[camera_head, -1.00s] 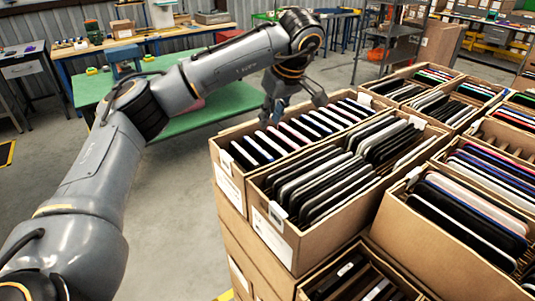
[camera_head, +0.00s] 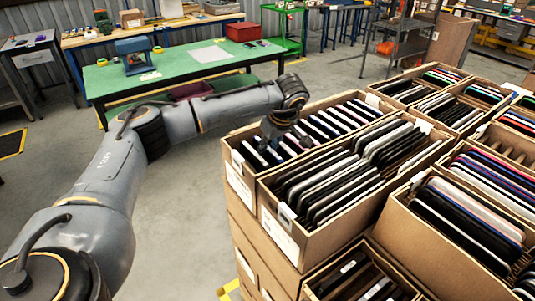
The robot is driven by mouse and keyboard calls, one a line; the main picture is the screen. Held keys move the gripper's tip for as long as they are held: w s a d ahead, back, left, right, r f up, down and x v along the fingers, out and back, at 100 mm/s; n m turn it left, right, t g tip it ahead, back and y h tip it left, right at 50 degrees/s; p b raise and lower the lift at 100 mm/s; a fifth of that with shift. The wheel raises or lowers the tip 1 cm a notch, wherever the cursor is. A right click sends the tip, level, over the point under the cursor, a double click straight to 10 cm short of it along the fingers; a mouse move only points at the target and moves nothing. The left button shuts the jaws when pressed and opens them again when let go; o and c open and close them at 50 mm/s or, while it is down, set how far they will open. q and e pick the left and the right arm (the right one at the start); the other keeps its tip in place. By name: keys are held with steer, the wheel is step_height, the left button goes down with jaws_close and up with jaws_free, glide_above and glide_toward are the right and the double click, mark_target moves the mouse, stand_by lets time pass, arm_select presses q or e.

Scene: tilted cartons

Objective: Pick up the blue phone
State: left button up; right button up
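Several slim phones stand on edge in rows in the open cartons. My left gripper (camera_head: 282,137) points down over the far-left carton (camera_head: 237,168), at the near-left end of its row of dark phones with pale and bluish edges. Its fingertips are dark, small and partly lost among the phones, so I cannot tell whether they are open or touch a phone. A phone with a blue edge (camera_head: 497,171) stands in the right carton, among dark, white and red-edged ones. I cannot tell which phone is the task's blue one. My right gripper is not in view.
A middle carton (camera_head: 310,241) of black and grey phones adjoins the far-left one, and more cartons stand behind and to the right. A green table (camera_head: 185,69) with a small blue machine (camera_head: 134,54) stands behind my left arm. The grey floor (camera_head: 185,235) is clear at left.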

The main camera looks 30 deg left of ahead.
arm_select(q)
steer(key=shift+c, duration=0.2)
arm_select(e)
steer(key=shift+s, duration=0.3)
arm_select(q)
jaws_close()
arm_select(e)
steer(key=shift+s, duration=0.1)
arm_select(q)
steer(key=shift+r, duration=0.15)
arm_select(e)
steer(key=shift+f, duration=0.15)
